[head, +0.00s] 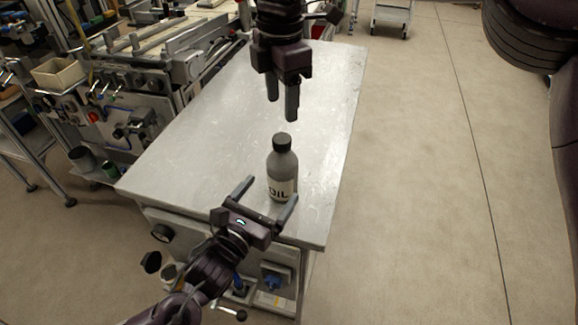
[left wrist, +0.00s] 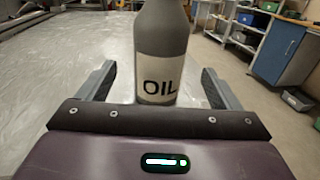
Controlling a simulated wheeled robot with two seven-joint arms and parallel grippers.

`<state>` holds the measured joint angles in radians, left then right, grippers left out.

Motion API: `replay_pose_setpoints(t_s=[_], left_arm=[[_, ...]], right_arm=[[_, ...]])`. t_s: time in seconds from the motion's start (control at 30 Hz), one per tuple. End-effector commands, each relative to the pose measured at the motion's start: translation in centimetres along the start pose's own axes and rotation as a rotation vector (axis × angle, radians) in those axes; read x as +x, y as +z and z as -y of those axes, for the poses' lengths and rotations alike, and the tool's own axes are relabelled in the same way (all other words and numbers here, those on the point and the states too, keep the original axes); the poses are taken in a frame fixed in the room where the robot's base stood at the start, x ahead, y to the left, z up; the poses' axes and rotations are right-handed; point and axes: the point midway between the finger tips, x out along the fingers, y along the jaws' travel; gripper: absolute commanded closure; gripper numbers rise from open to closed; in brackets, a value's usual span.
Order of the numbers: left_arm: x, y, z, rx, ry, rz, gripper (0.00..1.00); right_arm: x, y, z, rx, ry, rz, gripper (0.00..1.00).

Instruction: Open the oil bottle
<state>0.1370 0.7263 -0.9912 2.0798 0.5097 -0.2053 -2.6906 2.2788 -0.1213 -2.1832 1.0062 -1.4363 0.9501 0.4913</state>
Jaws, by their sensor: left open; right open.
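The oil bottle (head: 281,168) is grey with a dark cap (head: 281,142) and a pale label reading OIL. It stands upright on the metal table (head: 200,165) near its front edge. My left gripper (head: 268,190) is open, with its fingers pointing at the lower part of the bottle. In the left wrist view the bottle (left wrist: 158,55) stands between and beyond the two fingers (left wrist: 158,88), apart from both; its cap is out of that view. My right gripper (head: 283,108) is open and empty, pointing down above and beyond the cap, not touching it.
The rest of the tabletop is bare. A workbench with machinery (head: 150,85) stands along the table's left side. Open floor (head: 430,180) lies to the right. A small cart (head: 392,18) stands far back, and a blue cabinet (left wrist: 280,48) shows in the left wrist view.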

Motion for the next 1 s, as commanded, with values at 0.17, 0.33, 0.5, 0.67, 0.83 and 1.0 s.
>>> replay_pose_setpoints(t_s=[0.17,0.33,0.5,0.67,0.83,1.0], left_arm=[[2.9,0.1,-0.1,0.001,0.003,0.002,0.14],[5.2,0.1,-0.1,-0.001,0.003,0.001,0.14],[6.5,0.0,-0.1,-0.001,0.003,-0.001,0.14],[6.7,0.0,-0.1,-0.001,0.003,-0.002,0.14],[6.6,0.0,-0.1,-0.001,0.003,-0.002,0.18],[6.6,0.0,-0.1,-0.001,0.003,-0.002,0.4]], right_arm=[[0.0,0.0,0.0,0.0,0.0,0.0,0.47],[0.0,0.0,0.0,0.0,0.0,0.0,0.47],[0.0,0.0,0.0,0.0,0.0,0.0,0.47],[0.0,0.0,0.0,0.0,0.0,0.0,0.47],[0.0,0.0,0.0,0.0,0.0,0.0,0.47],[0.0,0.0,0.0,0.0,0.0,0.0,0.47]])
